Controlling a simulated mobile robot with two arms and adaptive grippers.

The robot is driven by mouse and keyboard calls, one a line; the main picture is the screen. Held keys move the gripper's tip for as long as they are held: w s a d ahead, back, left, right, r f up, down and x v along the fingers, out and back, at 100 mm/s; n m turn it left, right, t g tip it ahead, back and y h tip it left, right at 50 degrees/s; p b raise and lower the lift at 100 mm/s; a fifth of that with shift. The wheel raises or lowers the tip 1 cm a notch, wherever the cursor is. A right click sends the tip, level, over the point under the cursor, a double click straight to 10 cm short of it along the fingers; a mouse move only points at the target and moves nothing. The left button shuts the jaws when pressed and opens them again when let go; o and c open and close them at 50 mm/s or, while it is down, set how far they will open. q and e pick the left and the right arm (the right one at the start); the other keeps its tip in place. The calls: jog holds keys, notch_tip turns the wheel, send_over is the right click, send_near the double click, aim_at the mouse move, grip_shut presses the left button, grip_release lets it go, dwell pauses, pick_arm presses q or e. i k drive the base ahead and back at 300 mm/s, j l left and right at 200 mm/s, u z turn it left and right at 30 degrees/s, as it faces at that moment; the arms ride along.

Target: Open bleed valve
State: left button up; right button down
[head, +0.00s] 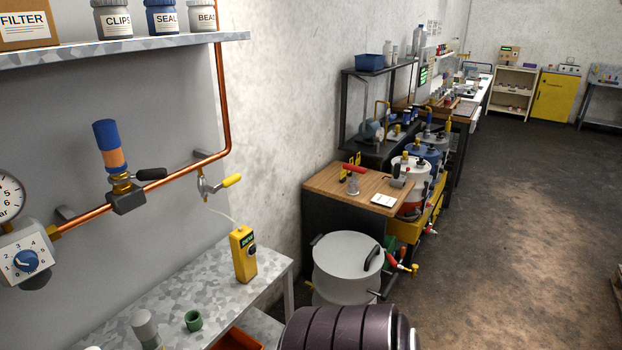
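A copper pipe (180,174) runs along the grey wall panel at the left. A small valve with a yellow lever (231,181) sits on the pipe near its bend; the lever points right and slightly up. A thin pale tube runs from below this valve toward a yellow handheld device (243,254) on the bench. Farther left, a brass valve with a black lever (151,174) sits below a blue and orange cylinder (109,146). No label shows which valve is the bleed valve. Neither of my grippers is in view.
A regulator box with a blue dial (26,261) and a gauge (8,194) are at the far left. The metal bench (185,290) holds a green cup (193,320). A shelf (120,48) hangs above. A white drum (347,262) stands right of the bench; open floor lies farther right.

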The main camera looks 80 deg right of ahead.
aim_at(227, 183)
jog(key=z, duration=1.95)
